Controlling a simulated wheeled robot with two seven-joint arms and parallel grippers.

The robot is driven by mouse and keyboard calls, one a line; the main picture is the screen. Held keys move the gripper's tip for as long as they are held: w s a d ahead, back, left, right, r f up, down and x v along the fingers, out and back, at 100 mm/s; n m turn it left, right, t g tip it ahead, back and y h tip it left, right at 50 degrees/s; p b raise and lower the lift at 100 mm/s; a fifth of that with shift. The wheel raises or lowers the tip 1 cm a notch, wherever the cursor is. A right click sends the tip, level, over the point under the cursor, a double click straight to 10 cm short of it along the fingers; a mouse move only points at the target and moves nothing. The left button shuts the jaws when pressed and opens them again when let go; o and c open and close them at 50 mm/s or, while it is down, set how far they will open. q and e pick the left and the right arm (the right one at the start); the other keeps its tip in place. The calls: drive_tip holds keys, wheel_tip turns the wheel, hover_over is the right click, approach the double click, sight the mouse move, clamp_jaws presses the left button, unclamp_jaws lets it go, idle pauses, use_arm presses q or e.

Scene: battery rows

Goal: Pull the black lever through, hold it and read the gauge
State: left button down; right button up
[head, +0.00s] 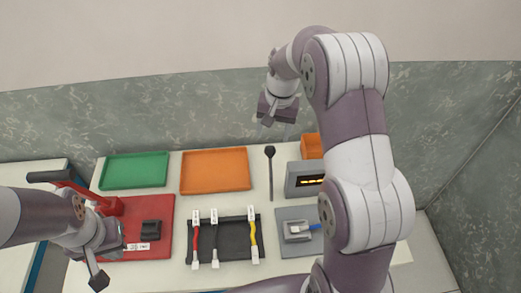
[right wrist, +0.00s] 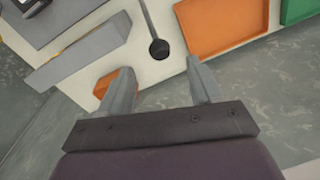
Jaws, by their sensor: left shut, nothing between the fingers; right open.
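A dark rod with a black ball knob (head: 270,152), which looks like the black lever, lies or stands along the table's back, left of a grey box. The knob also shows in the right wrist view (right wrist: 159,49). The grey gauge box (head: 291,183) has a dark window with a lit orange display (head: 312,181). My right gripper (head: 275,126) is open and empty, raised behind the table's back edge; its fingers show in the right wrist view (right wrist: 162,85), apart from the knob. My left gripper (head: 98,279) is shut and empty over the front left, by the red mat.
Green (head: 135,170) and orange (head: 215,171) trays lie behind. A dark rack (head: 223,240) holds several cables. A grey plate (head: 290,214) lies right, partly behind my right arm.

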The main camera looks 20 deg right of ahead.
sight(269, 156)
drive_tip(key=f, duration=0.3)
drive_tip(key=f+p, duration=0.1)
drive_tip(key=f, duration=0.7)
drive_tip(key=shift+w+a+p, duration=0.3)
drive_tip(key=shift+a+p, duration=0.05)
drive_tip(key=shift+f, duration=0.25)
clamp_jaws()
drive_tip(key=shift+w, duration=0.15)
